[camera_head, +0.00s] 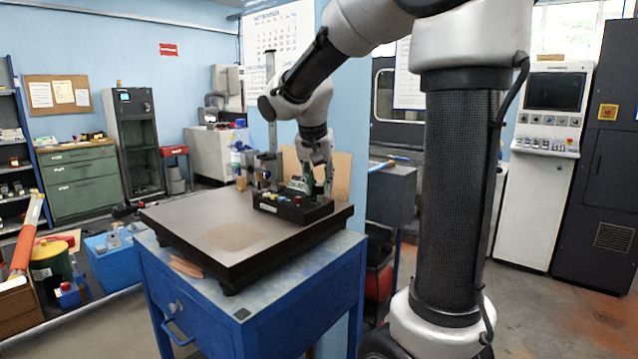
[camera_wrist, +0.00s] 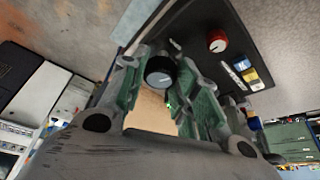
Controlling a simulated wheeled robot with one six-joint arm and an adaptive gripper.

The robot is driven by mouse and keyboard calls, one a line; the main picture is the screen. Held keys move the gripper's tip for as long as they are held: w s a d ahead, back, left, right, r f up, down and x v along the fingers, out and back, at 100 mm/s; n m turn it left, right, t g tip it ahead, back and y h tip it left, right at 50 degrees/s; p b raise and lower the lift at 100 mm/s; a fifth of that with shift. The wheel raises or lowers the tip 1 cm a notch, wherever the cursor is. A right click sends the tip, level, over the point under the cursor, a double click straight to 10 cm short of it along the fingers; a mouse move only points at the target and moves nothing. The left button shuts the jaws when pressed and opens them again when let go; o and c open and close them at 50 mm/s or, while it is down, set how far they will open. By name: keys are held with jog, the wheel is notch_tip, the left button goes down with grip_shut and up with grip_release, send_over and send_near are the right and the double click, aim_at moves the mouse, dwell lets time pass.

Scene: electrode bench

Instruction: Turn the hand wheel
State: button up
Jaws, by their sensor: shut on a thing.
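The hand wheel (camera_wrist: 159,73) shows in the wrist view as a round black knob with a grey top. It stands at one end of a black control box (camera_wrist: 186,22). My gripper (camera_wrist: 157,80) has its green-padded fingers on either side of the wheel and is shut on it. In the head view the control box (camera_head: 283,209) lies at the back right of a dark surface plate, and my gripper (camera_head: 309,187) reaches down to its right end. There the wheel is mostly hidden by the fingers.
The box also carries a red knob (camera_wrist: 217,41) and yellow and blue switches (camera_wrist: 250,75). The dark plate (camera_head: 190,222) rests on a blue cabinet (camera_head: 262,318) and its front is clear. A height-gauge stand (camera_head: 271,100) rises behind the box, close to my arm.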

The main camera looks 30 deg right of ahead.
jog(key=o, duration=1)
jog(key=v, duration=1.2)
jog(key=shift+w, duration=0.1)
